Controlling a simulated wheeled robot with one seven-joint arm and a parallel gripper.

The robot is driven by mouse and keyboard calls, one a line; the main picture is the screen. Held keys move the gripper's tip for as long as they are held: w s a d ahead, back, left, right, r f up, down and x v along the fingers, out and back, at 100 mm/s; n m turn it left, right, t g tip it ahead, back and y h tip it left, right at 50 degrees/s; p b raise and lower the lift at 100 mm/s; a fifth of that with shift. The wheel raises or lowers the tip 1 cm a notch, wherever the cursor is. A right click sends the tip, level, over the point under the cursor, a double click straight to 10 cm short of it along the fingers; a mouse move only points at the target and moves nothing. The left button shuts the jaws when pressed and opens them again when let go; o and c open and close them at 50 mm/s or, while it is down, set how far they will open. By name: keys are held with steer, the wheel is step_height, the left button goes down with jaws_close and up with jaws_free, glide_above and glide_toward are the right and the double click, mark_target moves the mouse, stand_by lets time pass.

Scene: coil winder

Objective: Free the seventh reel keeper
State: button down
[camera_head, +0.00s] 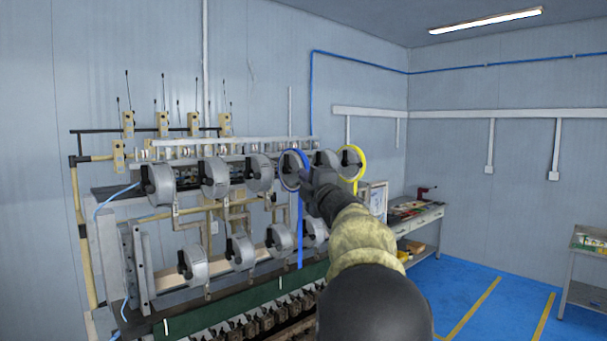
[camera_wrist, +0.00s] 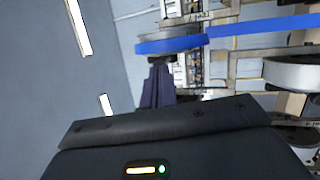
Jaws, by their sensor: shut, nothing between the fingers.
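Grey reels hang in two rows on the coil winder, each with a dark piece at its hub, such as on the far-left upper reel (camera_head: 162,186). I cannot tell which is the seventh, or make out its keeper. A reel with a blue band (camera_head: 283,171) in the upper row is right by my gripper (camera_head: 307,181), which partly covers it. In the wrist view, this blue-banded reel (camera_wrist: 168,46) is just beyond my shut, empty fingers (camera_wrist: 158,88), and a blue strip (camera_wrist: 265,25) runs right from it. I cannot tell whether the fingers touch it.
A yellow-banded reel (camera_head: 360,165) is right of my gripper. Lower-row reels (camera_head: 238,252) sit beneath, above a green rail (camera_head: 240,307). In the wrist view, a grey reel (camera_wrist: 292,73) is close on the right. A workbench (camera_head: 418,217) stands behind, with open blue floor (camera_head: 475,290) to the right.

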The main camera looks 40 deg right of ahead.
steer(key=shift+w, duration=0.9)
steer(key=shift+s, duration=0.1)
steer(key=s+a+b, duration=0.1)
steer(key=s+b, duration=0.1)
steer(key=s, duration=0.7)
steer(key=shift+a+b, duration=0.2)
steer(key=shift+b, duration=0.15)
stand_by(0.3)
steer(key=shift+f, duration=0.1)
stand_by(0.4)
